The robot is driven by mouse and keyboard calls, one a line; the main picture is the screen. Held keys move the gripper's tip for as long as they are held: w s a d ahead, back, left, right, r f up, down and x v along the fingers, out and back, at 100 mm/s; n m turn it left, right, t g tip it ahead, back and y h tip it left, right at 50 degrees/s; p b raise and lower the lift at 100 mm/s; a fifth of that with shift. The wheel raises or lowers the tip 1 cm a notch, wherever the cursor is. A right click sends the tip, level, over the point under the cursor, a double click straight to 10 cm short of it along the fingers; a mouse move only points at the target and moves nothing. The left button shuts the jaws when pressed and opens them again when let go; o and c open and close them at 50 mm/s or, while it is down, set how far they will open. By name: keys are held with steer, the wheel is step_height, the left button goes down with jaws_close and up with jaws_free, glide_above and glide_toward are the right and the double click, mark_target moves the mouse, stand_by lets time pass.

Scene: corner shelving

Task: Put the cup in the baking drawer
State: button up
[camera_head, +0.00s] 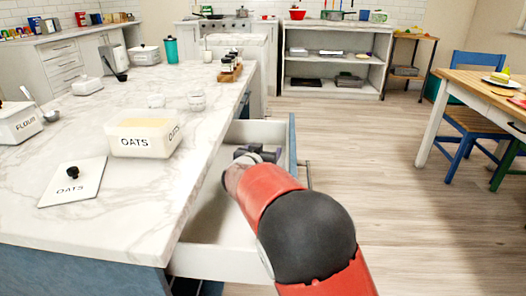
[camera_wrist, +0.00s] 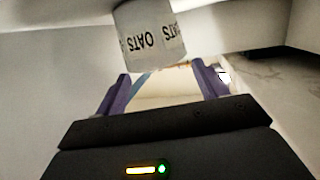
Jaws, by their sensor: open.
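The drawer (camera_head: 215,255) under the marble counter is pulled open, its white interior and blue front showing in the head view. My gripper (camera_head: 255,155) is in or just over the drawer, seen partly past my arm. In the wrist view my gripper (camera_wrist: 163,88) has its two purple fingers spread apart with nothing between them. A white cup-like cylinder (camera_wrist: 150,35) with upside-down OATS lettering shows just beyond the fingertips, apart from them. I cannot pick it out in the head view, where my arm hides much of the drawer.
An OATS box (camera_head: 145,138) stands open on the counter, its lid (camera_head: 85,185) lying beside it. Two small clear glasses (camera_head: 196,98) and a FLOUR box (camera_head: 18,122) are also on the counter. Open wooden floor (camera_head: 375,200) lies right of the drawer.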

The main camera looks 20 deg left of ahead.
steer(key=shift+s+a+r, duration=0.1)
steer(key=shift+s, duration=0.05)
steer(key=s+r, duration=0.2)
steer(key=s, duration=0.9)
steer(key=shift+s+d+r, duration=0.25)
steer(key=shift+r, duration=0.15)
